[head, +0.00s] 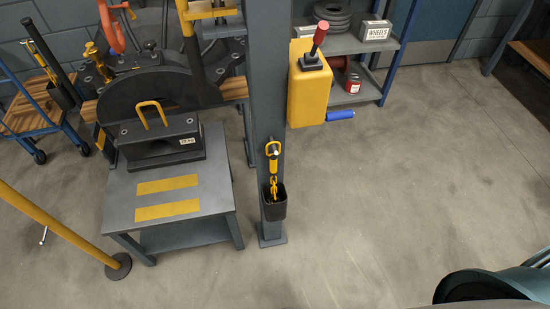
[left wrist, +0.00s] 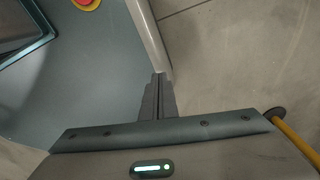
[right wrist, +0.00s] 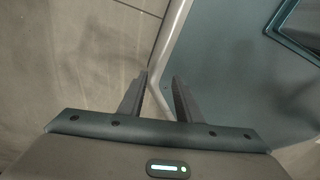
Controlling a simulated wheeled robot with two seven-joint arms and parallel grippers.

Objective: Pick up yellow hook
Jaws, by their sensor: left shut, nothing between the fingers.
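A yellow hook (head: 273,157) hangs on the front of a dark grey post (head: 268,90), with yellow chain links below it running into a black cup (head: 273,207). It shows only in the head view. My left gripper (left wrist: 158,78) shows in the left wrist view, its fingers together and empty beside my own base. My right gripper (right wrist: 160,80) shows in the right wrist view, its fingers apart and nothing seen held between them. Neither gripper is near the hook.
Left of the post a grey table (head: 120,205) with yellow stripes bears a dark weight block (head: 160,140) with a yellow handle. A yellow box (head: 310,85) with a red-topped lever sits right of the post. A yellow pole (head: 60,225) stands front left. The floor at right is clear.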

